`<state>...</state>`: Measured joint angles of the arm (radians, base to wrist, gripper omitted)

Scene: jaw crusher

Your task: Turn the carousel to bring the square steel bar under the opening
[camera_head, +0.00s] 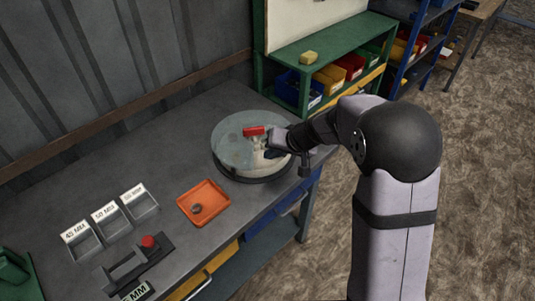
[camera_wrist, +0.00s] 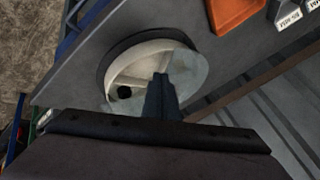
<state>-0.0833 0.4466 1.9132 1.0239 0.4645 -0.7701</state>
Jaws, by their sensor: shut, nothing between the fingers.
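The carousel (camera_head: 228,160) is a round drum with a dark base and a clear, glassy lid, standing on the grey workbench. In the wrist view the carousel (camera_wrist: 133,62) shows pale compartments and a dark round spot in one of them. A red handle (camera_head: 254,131) stands up at the lid's middle. My gripper (camera_head: 272,152) is over the right part of the carousel, beside the red handle. In the wrist view my gripper (camera_wrist: 161,85) is shut, its fingertips at the lid; I cannot tell whether they touch it. I cannot make out the square steel bar.
An orange tray (camera_head: 204,203) with a small dark ring-like piece lies left of the carousel. Labelled grey bins (camera_head: 108,223) and a dark fixture with a red knob (camera_head: 148,242) stand further left. A green shelf (camera_head: 331,58) with coloured bins stands behind.

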